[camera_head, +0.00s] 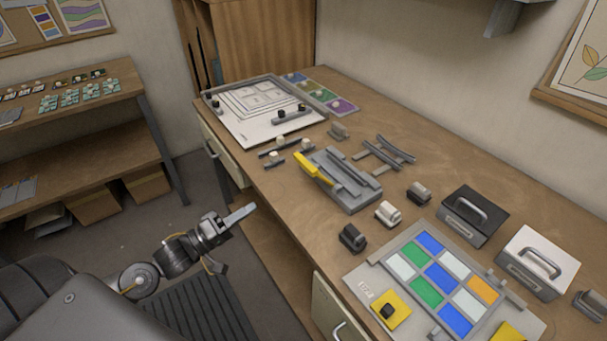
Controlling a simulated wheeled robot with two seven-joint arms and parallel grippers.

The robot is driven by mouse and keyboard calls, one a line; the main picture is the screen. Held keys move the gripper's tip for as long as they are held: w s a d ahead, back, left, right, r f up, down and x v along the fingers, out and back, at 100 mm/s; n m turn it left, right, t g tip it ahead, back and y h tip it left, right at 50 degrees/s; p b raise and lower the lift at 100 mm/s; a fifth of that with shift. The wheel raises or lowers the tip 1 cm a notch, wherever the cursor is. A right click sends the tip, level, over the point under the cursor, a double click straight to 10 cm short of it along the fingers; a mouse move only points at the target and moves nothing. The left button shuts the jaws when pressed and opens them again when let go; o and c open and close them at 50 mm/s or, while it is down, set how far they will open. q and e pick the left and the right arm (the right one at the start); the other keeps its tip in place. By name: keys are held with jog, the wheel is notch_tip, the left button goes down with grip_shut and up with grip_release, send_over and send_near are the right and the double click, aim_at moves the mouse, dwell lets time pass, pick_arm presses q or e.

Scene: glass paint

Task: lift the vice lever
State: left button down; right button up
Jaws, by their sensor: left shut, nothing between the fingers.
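The grey vice (345,182) stands on the wooden workbench, near the middle of its front edge. Its yellow lever (313,169) lies low across the left side of the vice, sloping down toward the right. My left gripper (247,210) is shut and empty, in front of the bench edge. It is left of and nearer than the vice, well apart from the lever. My right gripper is not in the head view.
Small black and white blocks (352,237) stand right of the vice. A panel of coloured glass squares (429,240) lies at the near right. Two handled boxes (471,215) stand behind it. A drawing board (235,118) lies at the far left. Shelves stand at left.

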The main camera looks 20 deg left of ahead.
aim_at(316, 172)
pick_arm(q)
jog(key=w+d+r+n+h+p, duration=0.1)
jog(key=w+d+r+n+p, duration=0.3)
jog(key=w+d, duration=0.3)
jog(key=shift+w+r+t+p, duration=0.4)
jog(key=shift+w+r, duration=0.5)
jog(key=shift+w, duration=1.3)
